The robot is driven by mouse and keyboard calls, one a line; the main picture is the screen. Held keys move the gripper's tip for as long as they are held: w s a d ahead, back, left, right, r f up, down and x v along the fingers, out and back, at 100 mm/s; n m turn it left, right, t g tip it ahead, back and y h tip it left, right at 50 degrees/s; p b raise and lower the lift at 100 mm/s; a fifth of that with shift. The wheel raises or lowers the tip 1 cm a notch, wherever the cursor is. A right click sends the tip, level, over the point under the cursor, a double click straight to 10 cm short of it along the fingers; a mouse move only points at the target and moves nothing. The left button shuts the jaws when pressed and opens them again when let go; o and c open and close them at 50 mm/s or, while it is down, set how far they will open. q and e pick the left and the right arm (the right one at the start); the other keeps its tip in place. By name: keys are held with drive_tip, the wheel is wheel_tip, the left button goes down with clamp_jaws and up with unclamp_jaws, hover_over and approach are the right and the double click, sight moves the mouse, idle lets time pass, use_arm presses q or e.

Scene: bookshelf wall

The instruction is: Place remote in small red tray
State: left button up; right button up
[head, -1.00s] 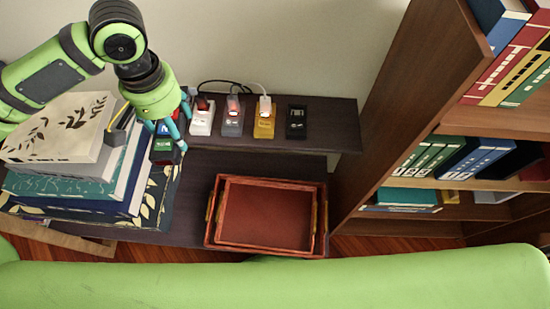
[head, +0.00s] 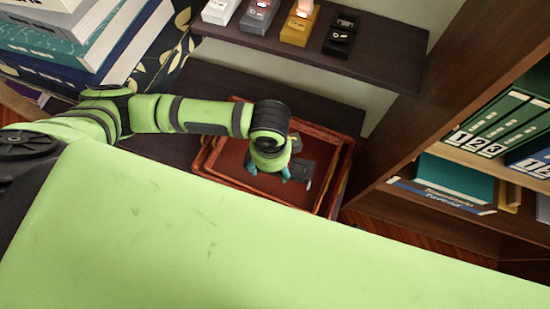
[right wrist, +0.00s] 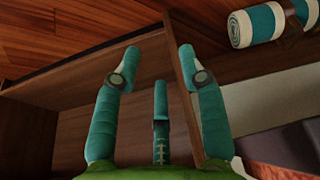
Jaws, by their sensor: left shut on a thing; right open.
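The small red tray (head: 232,157) lies nested inside a larger red tray (head: 347,162) on the dark lower shelf. My left gripper (head: 284,173) is over the right part of the small tray, pointing down. It is shut on a dark grey thing, apparently the remote (head: 304,170), partly hidden by the fingers. I cannot tell whether the remote touches the tray floor. My right gripper (right wrist: 158,52) is open and empty in the right wrist view, its teal fingers apart.
White (head: 218,10), grey (head: 257,16), yellow (head: 298,24) and black (head: 340,36) devices stand on the upper ledge. A book stack (head: 75,45) is at left, a wooden bookcase (head: 440,120) at right. My green body covers the front.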

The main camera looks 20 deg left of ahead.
use_arm(q)
drive_tip(key=shift+m, duration=0.9)
drive_tip(key=f, duration=0.1)
drive_tip(key=s+f+b, duration=0.1)
drive_tip(key=d+f, duration=0.1)
drive_tip(key=f, duration=0.1)
drive_tip(key=shift+s+f, duration=0.1)
drive_tip(key=shift+s, duration=0.1)
drive_tip(key=w+a+f+b, duration=0.1)
drive_tip(key=w+f, duration=0.1)
drive_tip(key=w, duration=0.1)
drive_tip(key=w+a+f+b, duration=0.1)
drive_tip(key=w+a+f, duration=0.1)
drive_tip(key=w, duration=0.1)
drive_tip(key=w+a+f+b, duration=0.1)
drive_tip(key=w+f+b, duration=0.1)
drive_tip(key=w, duration=0.2)
drive_tip(key=shift+a+f, duration=0.25)
drive_tip(key=shift+f, duration=0.05)
wheel_tip(320, 180, down, 4)
drive_tip(key=shift+w+r+b, duration=0.1)
drive_tip(key=shift+r+b, duration=0.05)
drive_tip(key=shift+b, duration=0.5)
use_arm(e)
drive_tip(key=r, duration=0.1)
drive_tip(key=r+g, duration=0.1)
drive_tip(key=w+a+r, duration=0.1)
drive_tip(key=shift+r, duration=0.1)
use_arm(q)
drive_tip(key=shift+f, duration=0.2)
